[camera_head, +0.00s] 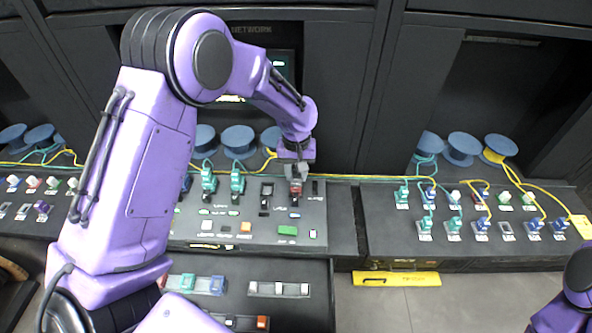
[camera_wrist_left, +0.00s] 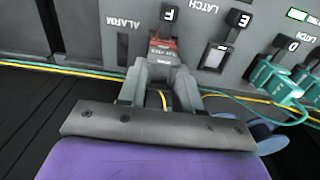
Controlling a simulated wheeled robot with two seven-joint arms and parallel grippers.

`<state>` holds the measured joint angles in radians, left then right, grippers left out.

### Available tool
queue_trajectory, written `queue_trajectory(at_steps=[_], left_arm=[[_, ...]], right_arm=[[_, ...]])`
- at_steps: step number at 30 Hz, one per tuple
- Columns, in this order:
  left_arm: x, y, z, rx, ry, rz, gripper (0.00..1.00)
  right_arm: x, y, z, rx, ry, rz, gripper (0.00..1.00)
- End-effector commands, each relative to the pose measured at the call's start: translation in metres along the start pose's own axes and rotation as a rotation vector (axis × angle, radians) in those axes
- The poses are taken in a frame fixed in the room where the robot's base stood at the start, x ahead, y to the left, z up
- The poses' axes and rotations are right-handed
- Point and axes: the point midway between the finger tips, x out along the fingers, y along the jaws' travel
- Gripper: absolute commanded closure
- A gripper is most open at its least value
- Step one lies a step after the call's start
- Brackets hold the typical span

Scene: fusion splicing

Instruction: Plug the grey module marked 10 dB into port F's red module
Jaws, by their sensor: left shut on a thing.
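The red module also shows in the head view (camera_head: 296,186), directly under the fingers. My right gripper is out of view.
Port E's black latch (camera_wrist_left: 238,19) and empty-looking socket (camera_wrist_left: 214,56) are beside port F. Teal plugs (camera_wrist_left: 270,80) and yellow and teal cables run close by. The right panel (camera_head: 380,235) carries many plugs. A yellow bar (camera_head: 396,279) lies below it.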

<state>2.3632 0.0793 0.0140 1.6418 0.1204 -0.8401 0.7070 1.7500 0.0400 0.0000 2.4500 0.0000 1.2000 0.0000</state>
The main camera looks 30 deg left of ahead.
Motion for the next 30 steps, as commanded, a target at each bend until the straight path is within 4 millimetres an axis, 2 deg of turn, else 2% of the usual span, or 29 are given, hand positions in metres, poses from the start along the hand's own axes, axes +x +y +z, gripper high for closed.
queue_trajectory(at_steps=[7, 8, 9, 10, 20, 23, 30], left_arm=[[0.003, 0.000, 0.000, 0.000, 0.000, 0.000, 0.88], [0.003, 0.000, 0.000, 0.000, 0.000, 0.000, 0.56], [0.003, 0.000, 0.000, 0.000, 0.000, 0.000, 0.43], [0.003, 0.000, 0.000, 0.000, 0.000, 0.000, 0.36], [-0.001, 0.000, 0.000, 0.001, 0.001, 0.000, 0.36], [-0.016, 0.000, -0.001, 0.002, 0.004, 0.001, 0.36], [-0.073, 0.001, -0.001, 0.000, 0.005, 0.002, 0.36]], right_arm=[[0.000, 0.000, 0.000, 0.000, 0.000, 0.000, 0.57], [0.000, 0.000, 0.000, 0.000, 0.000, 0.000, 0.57], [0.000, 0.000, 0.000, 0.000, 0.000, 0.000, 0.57], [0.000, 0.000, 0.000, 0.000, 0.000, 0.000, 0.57], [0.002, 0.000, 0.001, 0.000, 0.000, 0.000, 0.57], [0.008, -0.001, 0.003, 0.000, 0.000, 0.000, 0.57], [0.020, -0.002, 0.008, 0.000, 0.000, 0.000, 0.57]])
